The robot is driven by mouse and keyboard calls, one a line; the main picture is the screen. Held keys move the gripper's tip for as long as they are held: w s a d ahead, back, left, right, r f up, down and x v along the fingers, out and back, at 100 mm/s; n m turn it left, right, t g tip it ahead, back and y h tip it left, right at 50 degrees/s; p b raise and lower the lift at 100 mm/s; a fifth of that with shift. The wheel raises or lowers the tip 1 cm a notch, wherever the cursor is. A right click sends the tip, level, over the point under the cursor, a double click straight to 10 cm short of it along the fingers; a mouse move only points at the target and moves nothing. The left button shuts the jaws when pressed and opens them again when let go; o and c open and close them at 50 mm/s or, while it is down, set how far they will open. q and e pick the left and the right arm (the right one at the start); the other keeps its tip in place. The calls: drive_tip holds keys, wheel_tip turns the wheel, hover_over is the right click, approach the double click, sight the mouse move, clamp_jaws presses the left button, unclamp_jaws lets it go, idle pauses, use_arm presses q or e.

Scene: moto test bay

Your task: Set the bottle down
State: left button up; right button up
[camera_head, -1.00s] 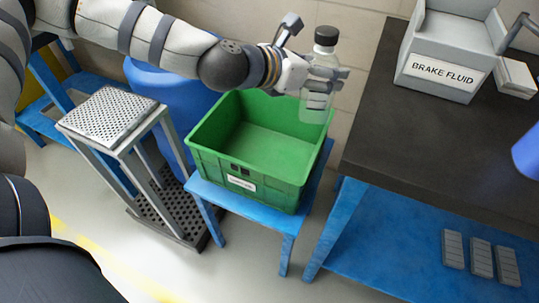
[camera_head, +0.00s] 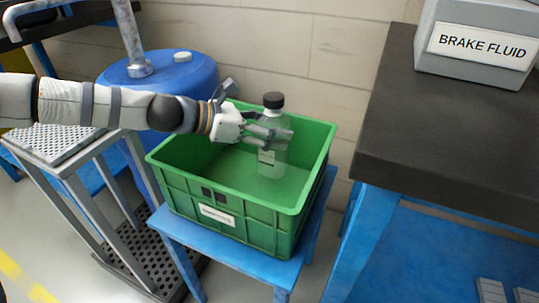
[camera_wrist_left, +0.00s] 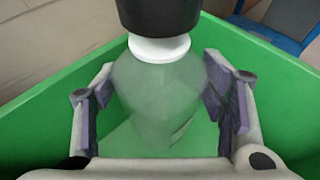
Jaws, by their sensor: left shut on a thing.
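A clear bottle (camera_head: 270,158) with a black cap stands roughly upright in my left gripper (camera_head: 268,137). My left gripper is shut on the bottle's body, below the cap. The bottle is over or inside the green crate (camera_head: 250,226), with its lower part seen against the crate's inside. I cannot tell whether its base touches the crate floor. In the left wrist view the bottle (camera_wrist_left: 158,90) is between the two fingers, with the green crate walls (camera_wrist_left: 50,105) around it. My right gripper is not in view.
The crate sits on a blue stand (camera_head: 215,252). A dark bench (camera_head: 450,130) with a grey box labelled BRAKE FLUID (camera_head: 475,45) is at the right. A blue drum (camera_head: 180,82) and a perforated-top metal stand (camera_head: 55,150) are at the left.

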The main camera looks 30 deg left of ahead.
use_arm(q)
wheel_tip(320, 180, down, 4)
drive_tip(key=shift+r+b, duration=0.1)
drive_tip(key=shift+b, duration=1.05)
drive_tip(key=shift+r, duration=0.25)
drive_tip(key=shift+c, duration=0.5)
drive_tip(key=shift+f, duration=0.2)
drive_tip(key=o, duration=1.2)
drive_tip(key=shift+r, duration=0.1)
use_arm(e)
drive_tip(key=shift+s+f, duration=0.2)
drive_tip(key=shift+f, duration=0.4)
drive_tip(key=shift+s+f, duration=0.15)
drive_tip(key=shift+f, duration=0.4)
use_arm(q)
drive_tip(key=p+v, duration=1)
drive_tip(key=v, duration=0.2)
drive_tip(key=shift+r, duration=0.15)
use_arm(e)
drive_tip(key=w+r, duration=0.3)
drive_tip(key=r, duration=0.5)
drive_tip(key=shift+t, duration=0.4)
